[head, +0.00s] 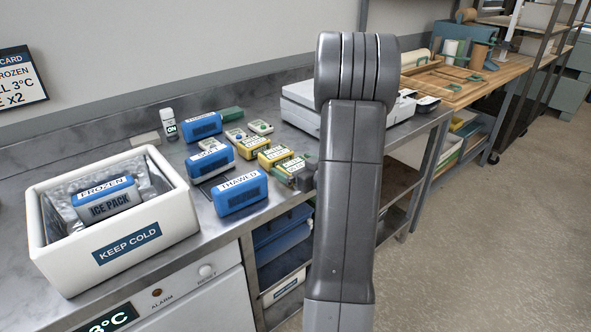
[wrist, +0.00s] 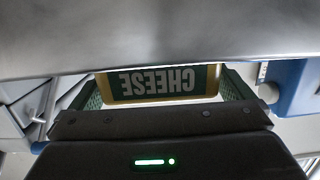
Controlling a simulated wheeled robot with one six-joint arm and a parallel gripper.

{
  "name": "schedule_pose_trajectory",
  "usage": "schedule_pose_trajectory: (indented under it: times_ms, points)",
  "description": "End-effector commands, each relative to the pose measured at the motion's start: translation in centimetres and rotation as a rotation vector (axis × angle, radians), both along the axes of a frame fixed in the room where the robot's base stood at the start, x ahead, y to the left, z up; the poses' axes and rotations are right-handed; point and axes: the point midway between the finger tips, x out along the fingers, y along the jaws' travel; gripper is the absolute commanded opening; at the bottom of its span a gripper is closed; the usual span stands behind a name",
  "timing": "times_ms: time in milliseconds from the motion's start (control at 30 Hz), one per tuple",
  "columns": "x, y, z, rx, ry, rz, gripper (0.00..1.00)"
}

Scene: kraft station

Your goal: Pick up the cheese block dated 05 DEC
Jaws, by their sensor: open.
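Yellow cheese blocks with green-and-white labels sit in a row on the steel counter in the head view: a back one (head: 252,147), a middle one (head: 274,156) and a front one (head: 291,167) beside my arm. Their dates are too small to read. In the wrist view, one cheese block (wrist: 160,84) shows its upside-down CHEESE label; no date shows. My gripper (wrist: 165,90) is open, with a green-padded finger on either side of that block. I cannot tell whether they touch it. My arm hides most of my gripper in the head view.
Blue packs, one marked THAWED (head: 240,191), lie left of the cheese. A white KEEP COLD box (head: 160,228) holds a FROZEN ice pack (head: 108,203). A white device (head: 300,108) stands behind my arm. The counter's front edge (head: 228,230) is close.

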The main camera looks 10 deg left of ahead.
Motion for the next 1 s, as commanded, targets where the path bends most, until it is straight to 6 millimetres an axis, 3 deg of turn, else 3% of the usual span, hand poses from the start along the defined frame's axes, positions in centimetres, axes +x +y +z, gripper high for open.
schedule_pose_trajectory:
  times_ms: [133, 400, 633, 867, 1000]
  points:
    - [1.0, 1.4, -0.2, 0.0, 0.0, 0.001, 1.0]
    - [1.2, 1.5, -0.3, 0.001, 0.001, -0.001, 1.0]
    - [1.2, 1.5, -0.3, 0.001, 0.001, -0.001, 0.57]
    - [1.2, 1.5, -0.1, 0.001, -0.001, -0.001, 0.57]
    - [1.2, 1.5, 1.1, 0.001, -0.005, 0.0, 0.57]
